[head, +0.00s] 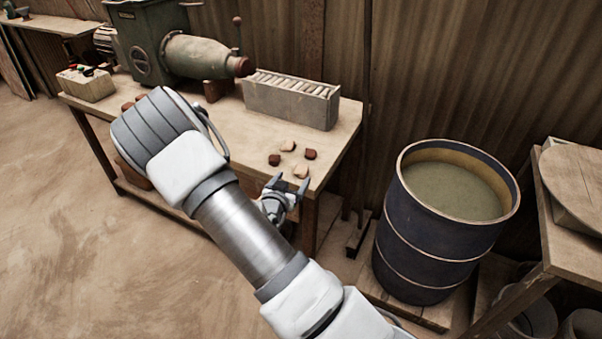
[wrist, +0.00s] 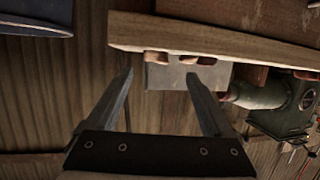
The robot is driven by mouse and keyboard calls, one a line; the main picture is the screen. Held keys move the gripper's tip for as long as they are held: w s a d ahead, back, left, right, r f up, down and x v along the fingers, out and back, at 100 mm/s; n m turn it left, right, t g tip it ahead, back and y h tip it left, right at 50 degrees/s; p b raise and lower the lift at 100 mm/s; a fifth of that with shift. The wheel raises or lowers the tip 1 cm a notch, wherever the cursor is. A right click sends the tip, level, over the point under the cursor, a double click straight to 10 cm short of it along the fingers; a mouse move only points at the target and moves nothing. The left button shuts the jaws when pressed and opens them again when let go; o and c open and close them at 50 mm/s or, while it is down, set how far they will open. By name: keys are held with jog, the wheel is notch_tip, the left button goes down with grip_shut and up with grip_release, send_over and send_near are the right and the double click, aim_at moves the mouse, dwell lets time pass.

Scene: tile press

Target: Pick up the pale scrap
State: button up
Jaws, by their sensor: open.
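Two pale scraps lie on the workbench (head: 225,120) near its right end, one farther back (head: 288,146) and one nearer the front edge (head: 301,171). Two dark red scraps, a left one (head: 274,160) and a right one (head: 310,154), lie close by them. My gripper (head: 288,184) is open and empty at the bench's front right edge, just short of the nearer pale scrap. In the wrist view, the gripper (wrist: 160,78) points towards the bench edge (wrist: 210,42). Small scraps (wrist: 188,60) show there between and beyond the fingers, partly cut off by the edge.
A grey box (head: 290,100) with pale slats stands behind the scraps. The green press (head: 185,50) is at the back left. A blue drum (head: 430,230) of murky liquid stands right of the bench. My arm hides part of the bench's left front.

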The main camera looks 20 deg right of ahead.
aim_at(300, 170)
jog(key=b+x, duration=0.1)
jog(key=x, duration=0.5)
jog(key=shift+d, duration=0.35)
grip_shut()
